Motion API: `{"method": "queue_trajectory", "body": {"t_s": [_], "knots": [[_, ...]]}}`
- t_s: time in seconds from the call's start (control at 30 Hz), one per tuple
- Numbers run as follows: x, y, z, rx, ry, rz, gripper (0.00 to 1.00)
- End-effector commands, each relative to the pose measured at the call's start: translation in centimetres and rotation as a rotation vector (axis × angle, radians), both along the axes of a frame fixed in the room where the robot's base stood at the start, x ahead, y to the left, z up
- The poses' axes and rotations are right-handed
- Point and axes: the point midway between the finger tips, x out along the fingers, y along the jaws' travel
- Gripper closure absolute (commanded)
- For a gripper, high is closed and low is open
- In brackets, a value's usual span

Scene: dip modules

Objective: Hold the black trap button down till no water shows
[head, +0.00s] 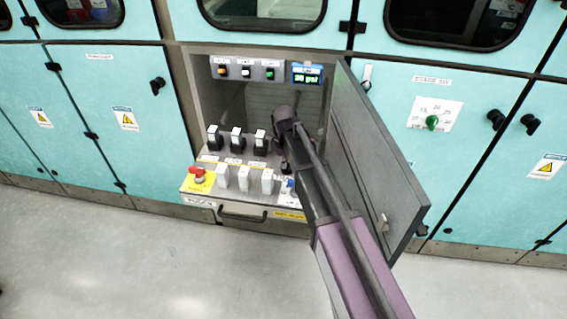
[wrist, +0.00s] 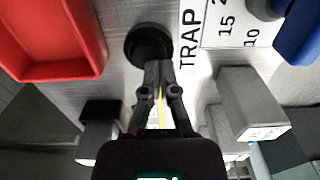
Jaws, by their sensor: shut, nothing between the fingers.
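The round black trap button (wrist: 145,42) shows at the top of the wrist view, beside the white label reading TRAP (wrist: 188,38). My gripper (wrist: 158,68) is shut and empty, with its fingertips at the lower edge of the button in the picture. I cannot tell whether they touch it or press it. In the head view my arm reaches into the open cabinet and hides the button. A white scale plate (wrist: 230,22) with numbers such as 15 and 10 is next to the label. I cannot make out any water.
A red part (wrist: 50,40) and a blue part (wrist: 300,30) flank the button. Grey blocks (wrist: 250,100) stand close to my fingers. In the head view, an open door (head: 375,165) stands right of my arm. A display (head: 307,74) reads about 30 psi. Black switches (head: 236,140) are at left.

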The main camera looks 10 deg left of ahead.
Motion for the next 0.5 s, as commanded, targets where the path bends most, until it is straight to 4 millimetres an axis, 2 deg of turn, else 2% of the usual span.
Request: {"method": "queue_trajectory", "body": {"t_s": [0.03, 0.5], "knots": [[0.0, -0.5, 0.1, -0.009, 0.000, -0.003, 1.00], [-0.2, -0.3, 3.8, -0.002, -0.007, -0.002, 1.00]]}}
